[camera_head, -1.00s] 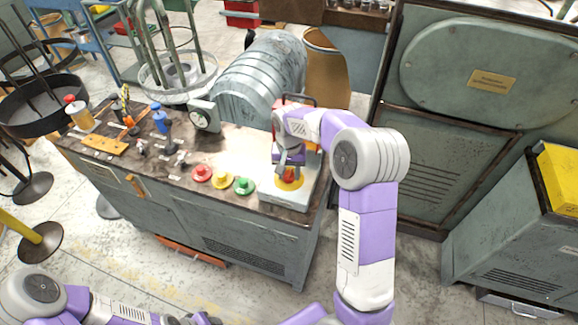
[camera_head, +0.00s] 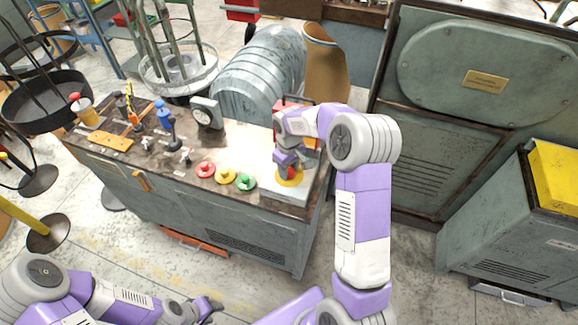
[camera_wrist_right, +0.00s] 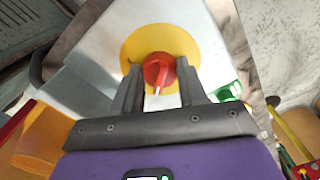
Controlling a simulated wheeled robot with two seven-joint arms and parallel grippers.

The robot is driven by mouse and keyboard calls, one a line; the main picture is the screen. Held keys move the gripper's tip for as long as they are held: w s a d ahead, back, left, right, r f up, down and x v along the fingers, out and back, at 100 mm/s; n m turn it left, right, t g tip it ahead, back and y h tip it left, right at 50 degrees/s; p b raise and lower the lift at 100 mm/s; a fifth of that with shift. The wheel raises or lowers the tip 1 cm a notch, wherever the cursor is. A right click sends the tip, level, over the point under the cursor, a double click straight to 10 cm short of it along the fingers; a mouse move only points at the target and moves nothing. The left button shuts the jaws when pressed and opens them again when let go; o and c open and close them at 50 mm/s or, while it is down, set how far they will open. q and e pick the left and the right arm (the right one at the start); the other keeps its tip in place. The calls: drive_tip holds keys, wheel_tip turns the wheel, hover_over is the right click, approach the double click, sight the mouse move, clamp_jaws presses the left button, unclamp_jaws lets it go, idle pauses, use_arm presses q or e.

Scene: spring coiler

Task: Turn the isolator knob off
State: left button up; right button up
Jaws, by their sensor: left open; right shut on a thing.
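The isolator knob (camera_wrist_right: 159,70) is red, on a yellow round plate (camera_wrist_right: 140,42) set in a pale metal panel (camera_wrist_right: 95,62). My right gripper (camera_wrist_right: 160,75) is shut on the knob, one finger on each side of it, in the right wrist view. In the head view the yellow plate (camera_head: 291,179) shows at the bench's right end, and my right gripper (camera_head: 288,165) covers much of the knob. My left gripper (camera_head: 208,308) is open and empty, low in the head view, in front of the bench and away from the knob.
Red (camera_head: 205,170), yellow (camera_head: 225,176) and green (camera_head: 246,182) buttons sit left of the isolator on the bench (camera_head: 140,178). A gauge (camera_head: 206,112) and small levers stand further left. A grey cabinet (camera_head: 490,215) stands at right.

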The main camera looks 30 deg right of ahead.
sight(289, 169)
drive_tip(key=shift+n, duration=0.6)
drive_tip(key=o, duration=1.1)
drive_tip(key=shift+c, duration=0.2)
wheel_tip(289, 169, up, 8)
drive_tip(key=shift+f+p, duration=0.2)
drive_tip(key=shift+p, duration=0.75)
